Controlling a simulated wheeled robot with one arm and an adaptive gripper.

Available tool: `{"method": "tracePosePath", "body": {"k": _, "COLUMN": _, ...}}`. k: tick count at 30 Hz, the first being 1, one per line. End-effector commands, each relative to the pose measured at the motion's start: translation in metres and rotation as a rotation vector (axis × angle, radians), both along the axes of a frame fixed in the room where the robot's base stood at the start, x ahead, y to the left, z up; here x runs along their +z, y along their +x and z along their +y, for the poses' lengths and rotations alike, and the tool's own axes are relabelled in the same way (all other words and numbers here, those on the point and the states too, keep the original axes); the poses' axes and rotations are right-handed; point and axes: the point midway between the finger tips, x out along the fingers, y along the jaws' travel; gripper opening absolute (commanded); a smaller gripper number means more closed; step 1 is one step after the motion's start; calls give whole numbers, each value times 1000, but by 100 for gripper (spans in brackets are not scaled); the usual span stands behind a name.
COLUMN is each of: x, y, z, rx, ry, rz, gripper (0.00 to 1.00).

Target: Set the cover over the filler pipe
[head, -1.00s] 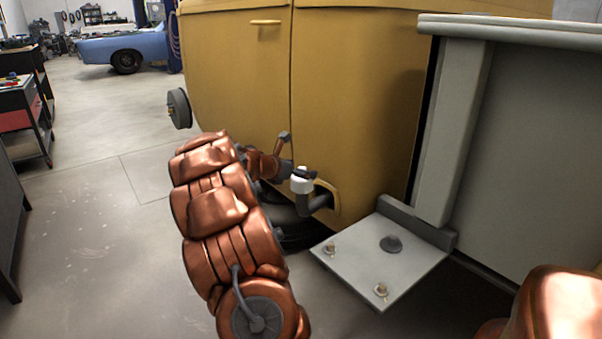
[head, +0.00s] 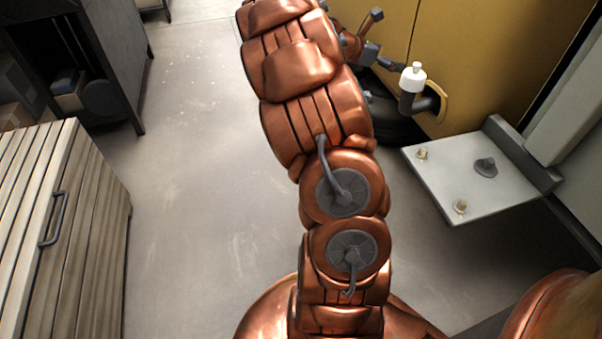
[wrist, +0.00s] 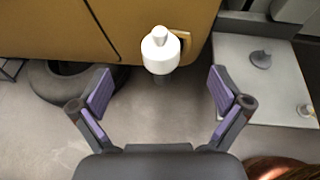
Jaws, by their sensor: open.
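The white cover (head: 413,76), with a small knob on top, sits upright on the upturned end of the grey filler pipe (head: 407,102). The pipe comes out of an opening in the yellow body side. The cover also shows in the wrist view (wrist: 160,54), hiding most of the pipe below it. My gripper (wrist: 160,92) is open and empty, its purple-padded fingers spread to either side. The cover is ahead of the fingertips and apart from them. In the head view my gripper (head: 390,64) is just left of the cover, partly hidden by my arm.
A pale plate (head: 455,193) with two brass-coloured fittings and a dark knob juts out right of the pipe. A dark tyre (wrist: 62,84) lies beneath the yellow body (head: 480,60). A slatted wooden cabinet (head: 70,230) stands at left. The floor between is clear.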

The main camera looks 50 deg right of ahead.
Motion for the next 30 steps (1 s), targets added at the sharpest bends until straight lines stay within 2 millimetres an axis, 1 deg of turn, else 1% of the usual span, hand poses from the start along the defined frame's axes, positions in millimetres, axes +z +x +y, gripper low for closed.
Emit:
{"method": "tracePosePath", "body": {"k": 2, "x": 1, "y": 0, "z": 5, "rx": -8, "ry": 1, "rz": -16, "gripper": 100}}
{"method": "tracePosePath", "body": {"k": 4, "x": 2, "y": -2, "z": 19, "rx": -33, "ry": 5, "rz": -58, "gripper": 100}}
{"method": "tracePosePath", "body": {"k": 5, "x": 2, "y": -3, "z": 27, "rx": -48, "ry": 7, "rz": -85, "gripper": 100}}
{"method": "tracePosePath", "body": {"k": 8, "x": 1, "y": -8, "z": 65, "rx": -121, "ry": 25, "rz": -208, "gripper": 100}}
{"method": "tracePosePath", "body": {"k": 9, "x": 0, "y": -10, "z": 84, "rx": -155, "ry": 37, "rz": -266, "gripper": 100}}
{"method": "tracePosePath", "body": {"k": 11, "x": -5, "y": -15, "z": 114, "rx": -214, "ry": 60, "rz": -351, "gripper": 100}}
{"method": "tracePosePath", "body": {"k": 12, "x": -9, "y": -18, "z": 135, "rx": -256, "ry": 77, "rz": -406, "gripper": 100}}
{"method": "tracePosePath", "body": {"k": 14, "x": -13, "y": -23, "z": 165, "rx": -317, "ry": 102, "rz": -483, "gripper": 100}}
{"method": "tracePosePath", "body": {"k": 15, "x": -19, "y": -27, "z": 187, "rx": -360, "ry": 125, "rz": -526, "gripper": 100}}
{"method": "tracePosePath", "body": {"k": 17, "x": -26, "y": -32, "z": 219, "rx": -421, "ry": 160, "rz": -594, "gripper": 100}}
{"method": "tracePosePath", "body": {"k": 18, "x": -31, "y": -36, "z": 241, "rx": -462, "ry": 183, "rz": -633, "gripper": 100}}
{"method": "tracePosePath", "body": {"k": 20, "x": -39, "y": -44, "z": 275, "rx": -530, "ry": 221, "rz": -683, "gripper": 100}}
{"method": "tracePosePath", "body": {"k": 21, "x": -44, "y": -49, "z": 297, "rx": -575, "ry": 248, "rz": -710, "gripper": 100}}
{"method": "tracePosePath", "body": {"k": 23, "x": -51, "y": -57, "z": 331, "rx": -640, "ry": 288, "rz": -749, "gripper": 100}}
{"method": "tracePosePath", "body": {"k": 24, "x": -55, "y": -64, "z": 354, "rx": -683, "ry": 315, "rz": -768, "gripper": 100}}
{"method": "tracePosePath", "body": {"k": 26, "x": -62, "y": -75, "z": 389, "rx": -752, "ry": 357, "rz": -786, "gripper": 100}}
{"method": "tracePosePath", "body": {"k": 27, "x": -65, "y": -83, "z": 411, "rx": -795, "ry": 382, "rz": -796, "gripper": 100}}
{"method": "tracePosePath", "body": {"k": 29, "x": -71, "y": -97, "z": 444, "rx": -863, "ry": 418, "rz": -796, "gripper": 100}}
{"method": "tracePosePath", "body": {"k": 30, "x": -74, "y": -107, "z": 465, "rx": -903, "ry": 441, "rz": -793, "gripper": 100}}
